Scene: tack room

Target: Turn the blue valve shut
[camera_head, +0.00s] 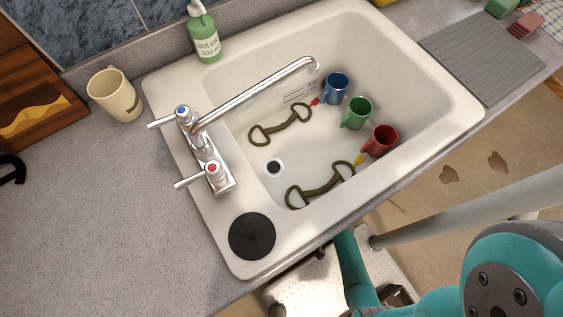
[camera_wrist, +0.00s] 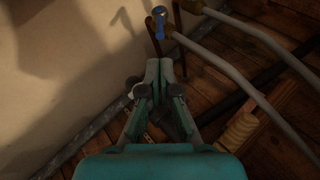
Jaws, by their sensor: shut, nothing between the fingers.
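In the wrist view a small blue valve handle (camera_wrist: 160,21) sits at the top, on a thin dark upright pipe near a pale wall. My gripper (camera_wrist: 159,66) points up the picture towards it, below the handle in the picture. Its fingertips are together and empty, with a visible gap between them and the valve. In the head view a chrome tap (camera_head: 205,150) on the sink has a blue-marked handle (camera_head: 182,112) and a red-marked one (camera_head: 212,168). My gripper is hidden in that view.
Two grey hoses (camera_wrist: 231,75) run down to the right beside the valve. A tan ribbed cylinder (camera_wrist: 239,129) lies on the wooden floor (camera_wrist: 200,85). Above, the sink (camera_head: 233,98) holds blue (camera_head: 336,89), green (camera_head: 357,113) and red (camera_head: 380,140) mugs and two bits.

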